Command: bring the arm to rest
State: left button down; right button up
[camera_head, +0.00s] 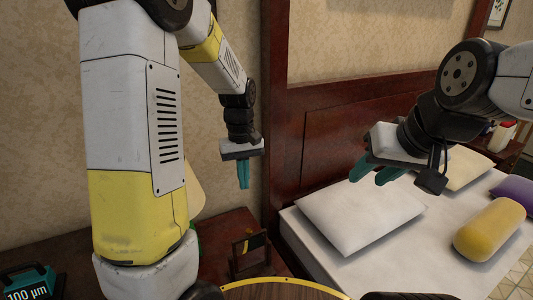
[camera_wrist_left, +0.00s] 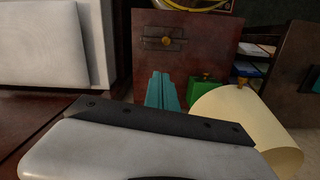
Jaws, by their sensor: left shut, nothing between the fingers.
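My left gripper (camera_head: 243,185) hangs pointing down in the head view, in front of the wall beside the bed's headboard. Its teal fingers are together with nothing between them. In the left wrist view the shut teal fingers (camera_wrist_left: 163,92) show above a dark red-brown wooden top, clear of the things on it. My right gripper (camera_head: 374,174) is over the white pillow on the bed. Its teal fingers are apart and hold nothing.
A dark nightstand (camera_head: 222,227) bears a small dark frame (camera_head: 248,246). A cream lampshade (camera_wrist_left: 235,112) and a green object (camera_wrist_left: 203,91) stand near the left fingers. The bed has a white pillow (camera_head: 361,214) and a yellow bolster (camera_head: 489,229). The headboard (camera_head: 350,135) rises behind.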

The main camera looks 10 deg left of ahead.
pick_arm(q)
jog(key=s+r+m+t+h, duration=0.1)
jog(key=s+r+m+t, duration=0.4)
jog(key=s+r, duration=1)
jog(key=shift+s+a+r+t+h, duration=0.25)
jog(key=shift+s+a+t+h, duration=0.15)
jog(key=shift+s+t, duration=0.5)
